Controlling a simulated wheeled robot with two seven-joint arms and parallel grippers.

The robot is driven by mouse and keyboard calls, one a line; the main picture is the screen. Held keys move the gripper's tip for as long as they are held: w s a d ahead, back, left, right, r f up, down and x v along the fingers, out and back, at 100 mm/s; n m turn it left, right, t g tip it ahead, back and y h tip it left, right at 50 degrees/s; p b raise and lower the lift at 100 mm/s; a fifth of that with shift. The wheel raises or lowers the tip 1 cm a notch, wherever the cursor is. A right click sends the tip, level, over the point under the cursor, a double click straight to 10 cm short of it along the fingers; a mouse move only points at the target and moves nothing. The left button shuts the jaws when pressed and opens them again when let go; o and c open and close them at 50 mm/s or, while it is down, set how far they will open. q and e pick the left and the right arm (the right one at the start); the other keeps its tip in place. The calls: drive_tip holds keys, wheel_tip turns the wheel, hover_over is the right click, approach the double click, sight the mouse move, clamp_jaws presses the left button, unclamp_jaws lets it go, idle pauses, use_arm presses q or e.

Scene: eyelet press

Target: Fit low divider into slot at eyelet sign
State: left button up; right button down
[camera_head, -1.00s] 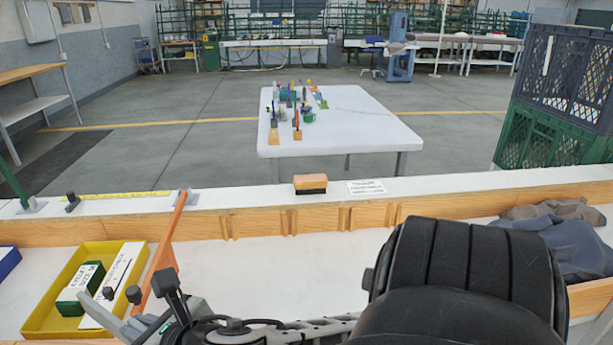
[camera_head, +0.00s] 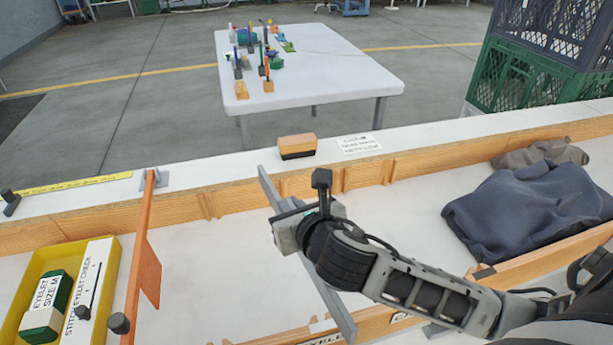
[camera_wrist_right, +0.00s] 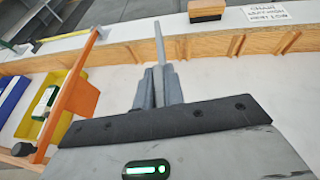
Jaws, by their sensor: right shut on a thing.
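A long, thin grey divider (camera_head: 273,193) is held by my right gripper (camera_head: 287,228) above the white trough, slanting from the back wooden rail toward the front rail. In the right wrist view, my gripper's fingers (camera_wrist_right: 158,85) are shut on the grey divider (camera_wrist_right: 150,48), whose far end points to the back rail. Upright wooden cleats on the back rail (camera_head: 230,199) form slots. A front label reading EYELET (camera_head: 324,341) is partly cut off at the bottom edge. The divider's near end is close to that label; I cannot tell whether it touches the rail. My left gripper is out of view.
An orange partition (camera_head: 147,262) crosses the trough at left, beside a yellow tray (camera_head: 15,318) with boxes. Dark cloth (camera_head: 535,210) lies at right. A brown-topped block (camera_head: 297,146) sits on the ledge behind. A white table (camera_head: 330,80) stands beyond.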

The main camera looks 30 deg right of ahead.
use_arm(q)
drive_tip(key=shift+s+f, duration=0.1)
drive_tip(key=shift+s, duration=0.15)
use_arm(e)
drive_tip(key=w+d+f+m+h, duration=0.1)
drive_tip(key=w+d+f+h, duration=0.1)
drive_tip(key=w, duration=0.7)
drive_tip(key=d+f, duration=0.1)
drive_tip(key=d, duration=0.1)
drive_tip(key=shift+d+m, duration=0.35)
drive_tip(key=shift+m, duration=0.05)
drive_tip(key=shift+s+f, duration=0.1)
drive_tip(key=shift+f, duration=0.05)
use_arm(q)
drive_tip(key=b, duration=0.1)
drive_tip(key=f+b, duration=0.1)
drive_tip(key=b, duration=0.1)
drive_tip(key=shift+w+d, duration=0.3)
use_arm(e)
drive_tip(key=shift+g, duration=0.3)
wheel_tip(320, 180, down, 6)
drive_tip(key=shift+r, duration=0.15)
use_arm(q)
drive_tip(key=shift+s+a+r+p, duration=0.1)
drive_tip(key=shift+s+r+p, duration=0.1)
drive_tip(key=shift+p, duration=0.25)
use_arm(e)
drive_tip(key=shift+r, duration=0.1)
